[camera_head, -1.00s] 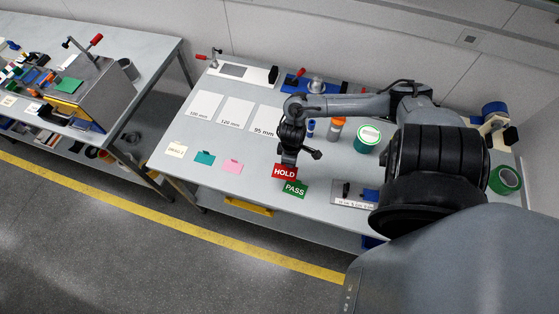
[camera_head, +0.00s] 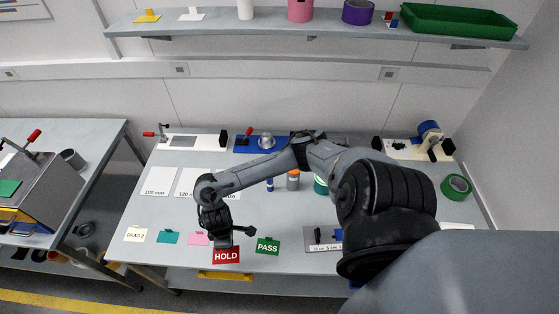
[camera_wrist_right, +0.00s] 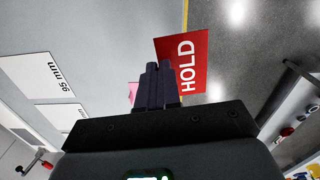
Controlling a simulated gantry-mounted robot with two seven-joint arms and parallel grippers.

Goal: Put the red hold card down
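The red HOLD card (camera_head: 226,256) is at the front edge of the bench in the head view, left of the green PASS card (camera_head: 267,246). My right gripper (camera_head: 227,242) is at its top edge. In the right wrist view, the dark fingers (camera_wrist_right: 160,70) are close together and overlap the red card (camera_wrist_right: 187,58), with the grip shut on it. Floor shows behind the card there. I cannot tell whether its lower edge touches the bench. My left gripper is not in view.
Left of the red card lie a pink card (camera_head: 198,238), a teal card (camera_head: 168,237) and a cream card (camera_head: 134,234). White size sheets (camera_head: 160,181) lie behind them. A grey block (camera_head: 321,240) stands right of the green card. A yellow handle (camera_head: 225,275) is below the front edge.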

